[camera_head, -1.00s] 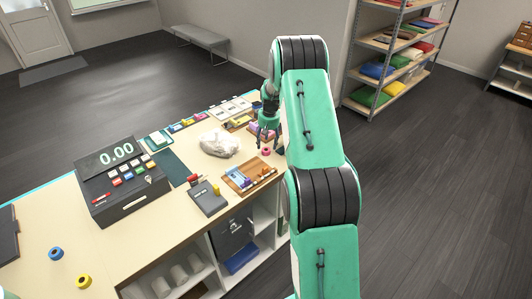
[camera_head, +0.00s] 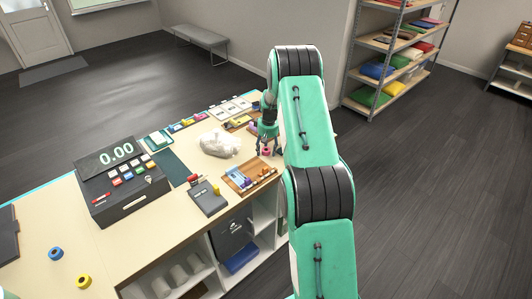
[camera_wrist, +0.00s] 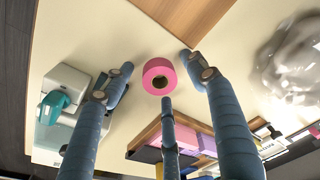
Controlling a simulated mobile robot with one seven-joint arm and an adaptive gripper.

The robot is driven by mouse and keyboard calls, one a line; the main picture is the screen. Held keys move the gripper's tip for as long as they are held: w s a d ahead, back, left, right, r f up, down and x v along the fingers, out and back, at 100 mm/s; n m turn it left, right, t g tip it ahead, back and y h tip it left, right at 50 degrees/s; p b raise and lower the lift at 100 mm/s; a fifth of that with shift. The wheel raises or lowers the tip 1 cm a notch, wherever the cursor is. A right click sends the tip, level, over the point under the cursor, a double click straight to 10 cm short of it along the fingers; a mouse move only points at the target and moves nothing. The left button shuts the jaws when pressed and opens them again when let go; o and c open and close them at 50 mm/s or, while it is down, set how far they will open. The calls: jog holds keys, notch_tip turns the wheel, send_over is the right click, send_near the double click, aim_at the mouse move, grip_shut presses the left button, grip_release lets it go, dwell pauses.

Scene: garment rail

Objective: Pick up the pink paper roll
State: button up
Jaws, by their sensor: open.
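The pink paper roll (camera_wrist: 159,76) lies on the counter in the wrist view, with its dark core hole showing. In the head view the pink roll (camera_head: 266,152) is small and partly hidden by my gripper (camera_head: 268,140). In the wrist view my gripper (camera_wrist: 165,85) is open, with two fingers on one side and one on the other. The fingers are spread around the roll, with gaps between them and it. Whether any fingertip touches the roll is not clear.
A crumpled clear plastic bag (camera_head: 219,143) and a wooden tray (camera_head: 236,178) of small items lie nearby on the counter (camera_head: 120,250). A cash register (camera_head: 122,180) stands left. In the wrist view a white and teal object (camera_wrist: 62,100) sits left of the roll.

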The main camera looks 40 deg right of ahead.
aim_at(266, 150)
jog(key=c, duration=1.1)
jog(key=shift+r, duration=0.1)
jog(key=shift+r, duration=4.9)
